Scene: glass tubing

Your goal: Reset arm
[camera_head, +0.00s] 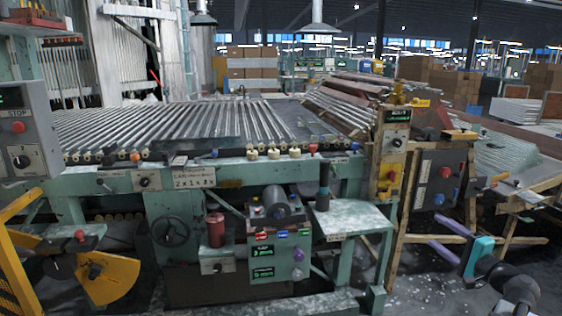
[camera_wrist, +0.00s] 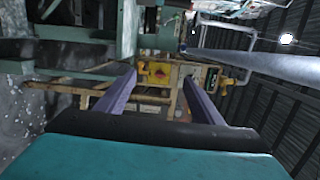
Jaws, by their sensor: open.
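My gripper (camera_head: 442,238) is at the lower right of the head view, with a teal body and two purple fingers. The fingers point left, stand apart and hold nothing. In the wrist view the gripper (camera_wrist: 158,92) also shows its two purple fingers spread, with clear space between them. Beyond the fingers, apart from them, is a yellow control box (camera_wrist: 156,73) on a wooden frame. The wrist view is tilted relative to the room.
A green machine with a bed of glass tubes (camera_head: 190,128) fills the middle. A small side table (camera_head: 352,220) stands left of my gripper. A yellow control post (camera_head: 388,160) and a dark panel with knobs (camera_head: 440,182) stand behind it. Glass bits lie on the floor.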

